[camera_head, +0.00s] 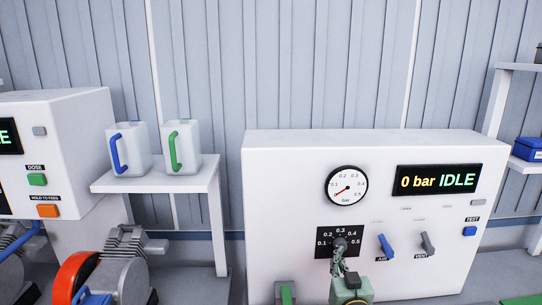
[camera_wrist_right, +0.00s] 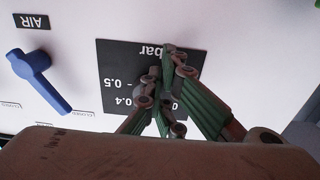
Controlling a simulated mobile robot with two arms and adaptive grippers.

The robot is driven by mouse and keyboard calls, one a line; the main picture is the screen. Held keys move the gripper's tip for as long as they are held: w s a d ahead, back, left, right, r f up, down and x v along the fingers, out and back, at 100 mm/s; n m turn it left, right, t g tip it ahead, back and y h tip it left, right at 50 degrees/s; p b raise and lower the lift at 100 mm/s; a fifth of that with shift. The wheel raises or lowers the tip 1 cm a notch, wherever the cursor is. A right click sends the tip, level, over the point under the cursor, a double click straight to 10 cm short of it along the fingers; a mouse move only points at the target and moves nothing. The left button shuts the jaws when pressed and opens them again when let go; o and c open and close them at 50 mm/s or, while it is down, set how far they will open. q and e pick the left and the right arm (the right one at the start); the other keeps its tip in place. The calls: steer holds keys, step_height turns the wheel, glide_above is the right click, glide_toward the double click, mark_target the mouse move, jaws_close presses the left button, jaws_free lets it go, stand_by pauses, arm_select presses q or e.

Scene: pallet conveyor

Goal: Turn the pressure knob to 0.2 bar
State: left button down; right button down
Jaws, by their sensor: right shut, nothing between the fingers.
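The pressure knob (camera_head: 340,243) sits on a black scale plate (camera_head: 326,234) marked 0.1 to 0.5, low on the white machine. My right gripper (camera_head: 340,251) is in front of the plate with its fingertips at the knob; I cannot tell whether they touch it. The right wrist view shows the shut green-padded fingers (camera_wrist_right: 168,62) over the plate (camera_wrist_right: 116,58), covering the knob, so its pointer is hidden. The gauge (camera_head: 347,186) has its red needle at about 0. The display (camera_head: 437,180) reads "0 bar IDLE". My left gripper is not in view.
Right of the plate are a blue AIR lever (camera_head: 385,246), a grey VENT lever (camera_head: 428,244) and a blue TEST button (camera_head: 470,231). A grey part with a green strip (camera_head: 286,293) stands lower left. Two jugs stand on a white table (camera_head: 160,187).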

steer(key=shift+r, duration=0.2)
steer(key=shift+a+f, duration=0.15)
steer(key=shift+f, duration=0.15)
steer(key=shift+s, duration=0.4)
steer(key=s+p, duration=0.4)
steer(key=s, duration=0.1)
steer(key=shift+s+f, duration=0.2)
steer(key=shift+f, duration=0.1)
